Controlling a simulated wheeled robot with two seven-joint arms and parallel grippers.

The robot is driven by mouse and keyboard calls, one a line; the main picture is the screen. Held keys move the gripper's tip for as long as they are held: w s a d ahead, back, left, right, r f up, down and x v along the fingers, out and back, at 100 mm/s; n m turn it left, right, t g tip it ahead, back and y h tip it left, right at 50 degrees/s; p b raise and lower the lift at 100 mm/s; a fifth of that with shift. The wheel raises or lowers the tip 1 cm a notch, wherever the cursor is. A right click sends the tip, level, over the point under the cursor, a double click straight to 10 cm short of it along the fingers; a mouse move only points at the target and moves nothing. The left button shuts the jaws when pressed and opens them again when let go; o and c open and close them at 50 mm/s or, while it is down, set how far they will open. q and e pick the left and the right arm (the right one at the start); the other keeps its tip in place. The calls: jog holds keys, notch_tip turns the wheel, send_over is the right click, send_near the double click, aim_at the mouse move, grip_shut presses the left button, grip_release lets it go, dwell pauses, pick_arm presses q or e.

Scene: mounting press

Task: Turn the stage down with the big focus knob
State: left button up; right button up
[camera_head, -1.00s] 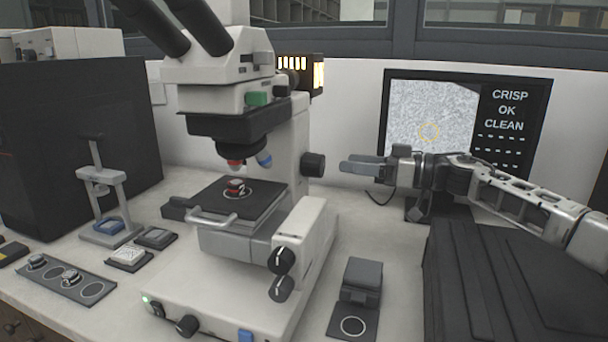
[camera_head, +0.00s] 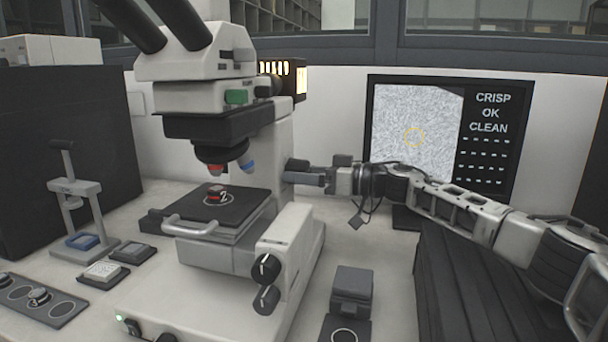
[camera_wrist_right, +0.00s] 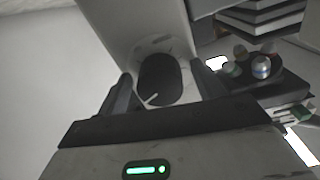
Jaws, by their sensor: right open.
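The microscope (camera_head: 290,135) stands left of centre, with its black stage (camera_head: 243,208) bearing a small sample marked 2 (camera_head: 216,192) below the objectives. The big focus knob (camera_wrist_right: 160,82) is dark and round with a pale line on its face, in the right wrist view. My right gripper (camera_head: 303,172) is at the column's right side and largely covers that knob in the head view. In the wrist view its fingers (camera_wrist_right: 162,76) are open, one on each side of the knob, with gaps visible. My left gripper is out of view.
Two smaller dark knobs (camera_head: 265,268) sit on the microscope's front. A monitor (camera_head: 418,120) reading CRISP, OK, CLEAN stands behind my right arm. A small grey block (camera_head: 352,285) and a ribbed dark box (camera_head: 462,285) are at the lower right. A hand press (camera_head: 75,190) stands left.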

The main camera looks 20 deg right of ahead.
jog(key=c, duration=1)
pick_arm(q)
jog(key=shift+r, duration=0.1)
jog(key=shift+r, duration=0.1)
pick_arm(e)
jog(key=shift+r+n+p, duration=0.1)
jog(key=shift+n+p, duration=0.2)
jog(key=shift+p, duration=0.15)
jog(key=shift+n+p, duration=0.8)
jog(key=shift+p, duration=0.2)
jog(key=n+p, duration=0.1)
jog(key=n, duration=0.2)
jog(key=shift+w, duration=0.1)
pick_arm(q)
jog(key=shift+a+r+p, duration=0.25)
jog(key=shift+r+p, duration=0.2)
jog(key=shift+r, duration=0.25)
pick_arm(e)
jog(key=shift+n, duration=0.9)
